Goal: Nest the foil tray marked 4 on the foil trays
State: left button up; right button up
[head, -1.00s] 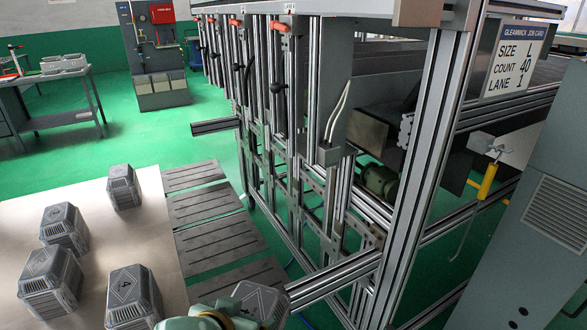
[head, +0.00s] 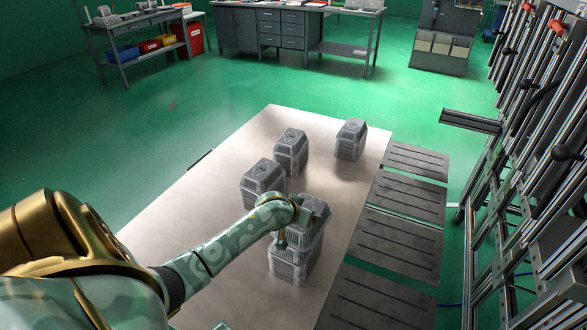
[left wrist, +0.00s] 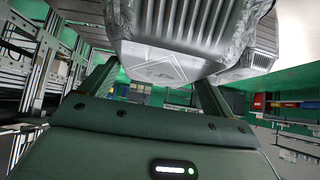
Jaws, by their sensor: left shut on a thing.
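My left gripper (head: 292,224) is shut on a grey ribbed foil tray (head: 316,211), which sits right over the nearest foil tray stack (head: 292,265). I cannot tell whether the held tray touches the stack, since my gripper hides part of it. In the left wrist view, the held tray (left wrist: 180,35) fills the top between the two fingers of my gripper (left wrist: 155,80). Its face carries a diamond outline, but I cannot read a number on it now. My right gripper is not in view.
Three other foil tray stacks stand farther back on the pale board: one close behind (head: 262,183), one in the middle (head: 290,153) and one at the back right (head: 350,140). Dark slotted plates (head: 400,203) line the board's right side, beside a metal frame (head: 530,150).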

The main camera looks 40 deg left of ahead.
pick_arm(q)
jog(key=shift+a, duration=0.85)
jog(key=shift+a+f, duration=0.15)
jog(key=shift+a, duration=0.1)
jog(key=shift+w+f, duration=0.1)
jog(key=shift+f, duration=0.1)
notch_tip(320, 180, down, 6)
jog(key=b, duration=0.6)
jog(key=shift+r, duration=0.25)
jog(key=shift+f+b, duration=0.75)
jog(key=shift+f, duration=1.1)
jog(key=o, duration=0.7)
jog(key=p, duration=0.9)
send_near(285, 231)
jog(key=x, duration=0.4)
jog(key=shift+r, duration=0.1)
